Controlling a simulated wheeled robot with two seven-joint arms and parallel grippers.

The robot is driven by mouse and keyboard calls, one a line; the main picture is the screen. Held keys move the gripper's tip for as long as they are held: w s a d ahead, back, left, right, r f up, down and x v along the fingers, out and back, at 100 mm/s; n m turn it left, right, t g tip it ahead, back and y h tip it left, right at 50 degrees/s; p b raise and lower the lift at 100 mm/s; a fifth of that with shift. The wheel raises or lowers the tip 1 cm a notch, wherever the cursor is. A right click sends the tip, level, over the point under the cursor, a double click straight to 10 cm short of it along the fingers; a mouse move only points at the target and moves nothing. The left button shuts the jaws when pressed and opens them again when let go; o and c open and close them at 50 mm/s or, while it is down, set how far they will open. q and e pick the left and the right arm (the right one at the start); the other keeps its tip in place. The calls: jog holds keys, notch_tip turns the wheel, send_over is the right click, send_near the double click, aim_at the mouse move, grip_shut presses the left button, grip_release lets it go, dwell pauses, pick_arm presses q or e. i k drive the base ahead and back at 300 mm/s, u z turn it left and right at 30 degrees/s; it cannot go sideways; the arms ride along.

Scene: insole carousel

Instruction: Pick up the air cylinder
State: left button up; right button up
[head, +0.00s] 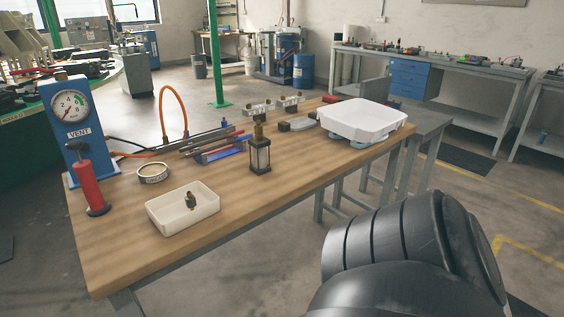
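What looks like the air cylinder (260,157) stands upright near the front middle of the wooden bench. It has a pale body between dark end caps and a brass-coloured top. Neither of my grippers is in the head view. A large black arm link of mine fills the lower right, apart from the cylinder. Nothing touches the cylinder from my side.
A cream tray (166,226) with a small fitting stands front left. A red hand pump (89,187), a blue gauge stand (75,133) and a tape roll (152,173) are left. A white bin (361,115) stands right. Bare wood lies around the cylinder's front.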

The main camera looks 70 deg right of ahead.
aim_at(259, 143)
jog(key=u, duration=0.1)
jog(key=k, duration=0.45)
jog(key=z, duration=1.05)
